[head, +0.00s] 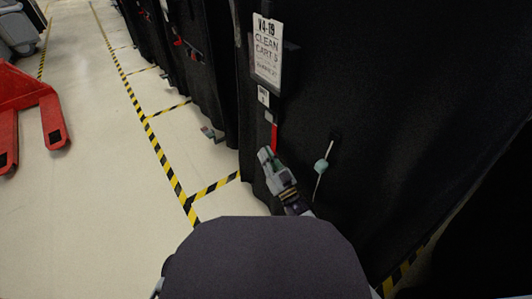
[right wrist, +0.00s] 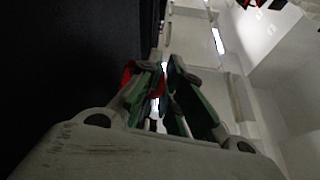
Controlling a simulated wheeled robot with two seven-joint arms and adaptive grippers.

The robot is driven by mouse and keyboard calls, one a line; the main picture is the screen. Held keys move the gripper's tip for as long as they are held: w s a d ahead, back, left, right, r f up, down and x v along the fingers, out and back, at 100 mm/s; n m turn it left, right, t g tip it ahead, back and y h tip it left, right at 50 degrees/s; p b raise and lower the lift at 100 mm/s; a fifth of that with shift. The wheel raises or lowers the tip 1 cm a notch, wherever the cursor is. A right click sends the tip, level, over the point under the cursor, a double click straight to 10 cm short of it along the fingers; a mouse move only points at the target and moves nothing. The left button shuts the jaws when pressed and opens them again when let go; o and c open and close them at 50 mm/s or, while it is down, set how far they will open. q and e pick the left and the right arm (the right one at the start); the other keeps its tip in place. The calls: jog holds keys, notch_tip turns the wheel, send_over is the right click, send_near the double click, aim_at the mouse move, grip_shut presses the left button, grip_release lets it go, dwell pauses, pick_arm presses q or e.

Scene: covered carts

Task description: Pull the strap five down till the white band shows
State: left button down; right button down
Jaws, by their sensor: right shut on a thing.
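The red strap (head: 275,137) hangs on the front of the black covered cart (head: 370,90), below a sign (head: 267,50) that reads V4-19 CLEAN CART 5. A small white tag (head: 263,95) and a pale grey piece (head: 270,117) sit above the red part; I cannot tell whether the grey piece is a buckle or a band. My right gripper (head: 268,158) is shut on the strap's lower end, which its fingers hide. In the right wrist view, red strap (right wrist: 128,73) shows beside the fingertips of my right gripper (right wrist: 163,66). My left gripper is out of view.
A pale tie with a green toggle (head: 321,165) hangs on the cover right of my gripper. More black covered carts (head: 200,75) stand in line behind. A red pallet jack (head: 32,105) stands at the left. The floor (head: 100,200) between is clear, with yellow-black tape.

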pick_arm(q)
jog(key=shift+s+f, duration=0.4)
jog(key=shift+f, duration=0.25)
pick_arm(e)
jog(key=shift+s+f, duration=0.1)
jog(key=shift+f, duration=0.8)
jog(key=c, duration=1.7)
grip_release()
jog(key=shift+o, duration=0.7)
jog(key=shift+r, duration=0.2)
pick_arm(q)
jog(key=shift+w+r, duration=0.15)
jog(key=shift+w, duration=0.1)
pick_arm(e)
jog(key=v, duration=1.2)
jog(key=shift+d, duration=0.1)
